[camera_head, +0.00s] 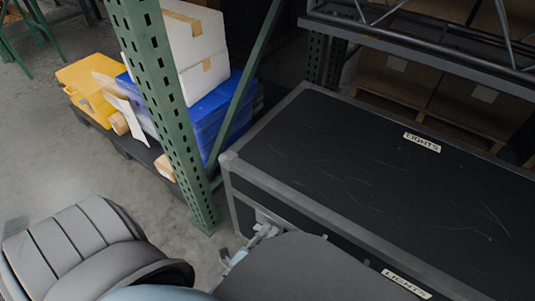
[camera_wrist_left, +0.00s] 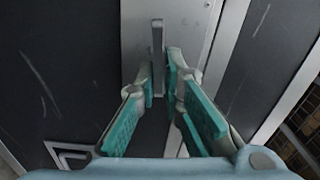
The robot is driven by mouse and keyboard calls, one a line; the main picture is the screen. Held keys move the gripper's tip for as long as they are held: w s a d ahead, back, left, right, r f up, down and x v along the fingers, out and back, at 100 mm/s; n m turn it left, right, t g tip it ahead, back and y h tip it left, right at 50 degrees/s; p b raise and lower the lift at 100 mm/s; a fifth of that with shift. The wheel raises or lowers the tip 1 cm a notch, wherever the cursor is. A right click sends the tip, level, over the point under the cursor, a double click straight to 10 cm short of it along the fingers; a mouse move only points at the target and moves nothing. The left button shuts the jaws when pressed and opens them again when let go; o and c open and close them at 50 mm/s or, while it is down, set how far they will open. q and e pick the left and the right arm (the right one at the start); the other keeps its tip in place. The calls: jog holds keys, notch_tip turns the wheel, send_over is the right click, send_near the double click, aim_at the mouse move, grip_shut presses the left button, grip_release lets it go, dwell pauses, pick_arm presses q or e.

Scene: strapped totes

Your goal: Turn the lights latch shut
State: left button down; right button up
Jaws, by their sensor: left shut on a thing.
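The black case labelled LIGHTS (camera_head: 370,175) has a silver latch (camera_head: 265,216) on its front side near the left corner. In the left wrist view the latch is a light metal plate (camera_wrist_left: 195,30) with a narrow upright turning piece (camera_wrist_left: 157,40). My left gripper (camera_head: 258,238) is at the latch, partly hidden by my own arm in the head view. In the wrist view its teal-padded fingers (camera_wrist_left: 159,77) are closed around the lower part of the turning piece. The rest of the latch behind the fingers is hidden. My right gripper is in neither view.
A green perforated rack post (camera_head: 168,110) stands left of the case. Behind it are a blue tote (camera_head: 208,115), white boxes (camera_head: 190,40) and a yellow bin (camera_head: 90,85). A metal rack with cardboard boxes (camera_head: 400,75) is behind the case.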

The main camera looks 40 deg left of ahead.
pick_arm(q)
jog(key=shift+s+d+f+m, duration=0.1)
jog(key=shift+s+f+m, duration=0.1)
jog(key=shift+f+m, duration=0.35)
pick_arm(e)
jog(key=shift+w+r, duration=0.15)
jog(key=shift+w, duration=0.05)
pick_arm(q)
jog(key=shift+r+m, duration=0.1)
jog(key=shift+m, duration=0.15)
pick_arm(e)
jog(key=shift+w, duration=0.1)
pick_arm(q)
jog(key=c, duration=1.8)
grip_release()
jog(key=shift+o, duration=0.2)
jog(key=shift+w+r, duration=0.1)
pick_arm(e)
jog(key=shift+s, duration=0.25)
pick_arm(q)
jog(key=s, duration=1.2)
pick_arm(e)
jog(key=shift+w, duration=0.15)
